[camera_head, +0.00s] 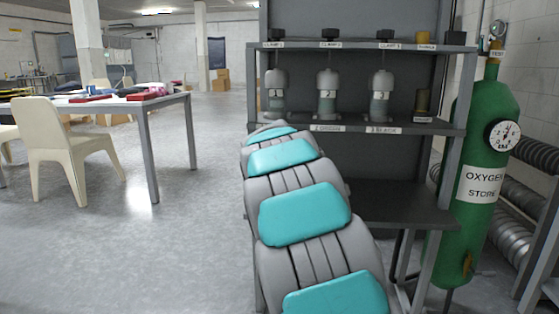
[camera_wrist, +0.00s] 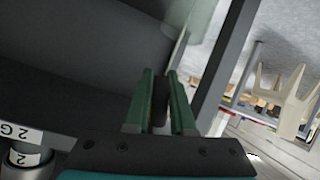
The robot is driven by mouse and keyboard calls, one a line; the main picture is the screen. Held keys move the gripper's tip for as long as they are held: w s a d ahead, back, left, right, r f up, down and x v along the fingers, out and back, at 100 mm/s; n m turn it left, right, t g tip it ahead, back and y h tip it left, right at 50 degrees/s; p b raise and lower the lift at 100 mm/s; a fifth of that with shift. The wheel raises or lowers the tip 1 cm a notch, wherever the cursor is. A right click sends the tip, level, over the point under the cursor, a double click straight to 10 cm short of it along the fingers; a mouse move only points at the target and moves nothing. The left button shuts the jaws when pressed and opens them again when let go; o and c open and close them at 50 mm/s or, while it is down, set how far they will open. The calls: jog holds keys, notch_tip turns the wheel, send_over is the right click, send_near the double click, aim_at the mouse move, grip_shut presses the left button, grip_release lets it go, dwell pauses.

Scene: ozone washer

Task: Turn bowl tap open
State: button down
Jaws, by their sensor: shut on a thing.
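My gripper (camera_wrist: 160,102) shows in the wrist view, its two green fingers closed on a narrow dark piece (camera_wrist: 160,88). This piece looks like a tap handle, but the fingers hide much of it, and I cannot read a label on it. In the head view my arm reaches up to the left end of the shelf rack, and my gripper is hidden. Several grey-and-clear vessels stand on the middle shelf: one at left (camera_head: 276,92), one numbered 2 (camera_head: 327,92) and one at right (camera_head: 380,95). A label starting with 2 (camera_wrist: 20,132) shows at the wrist view's lower left.
The grey rack (camera_head: 455,150) has an upper shelf with black knobs (camera_head: 331,34). A green oxygen cylinder (camera_head: 482,200) with a gauge stands at right. A table (camera_head: 165,104) and a cream chair (camera_head: 62,150) are at left. The floor between is clear.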

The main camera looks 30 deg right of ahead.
jog(key=shift+w+a+f, duration=0.1)
dwell(0.5)
jog(key=c, duration=1)
grip_release()
jog(key=shift+c, duration=0.2)
jog(key=v, duration=0.8)
jog(key=shift+p, duration=0.3)
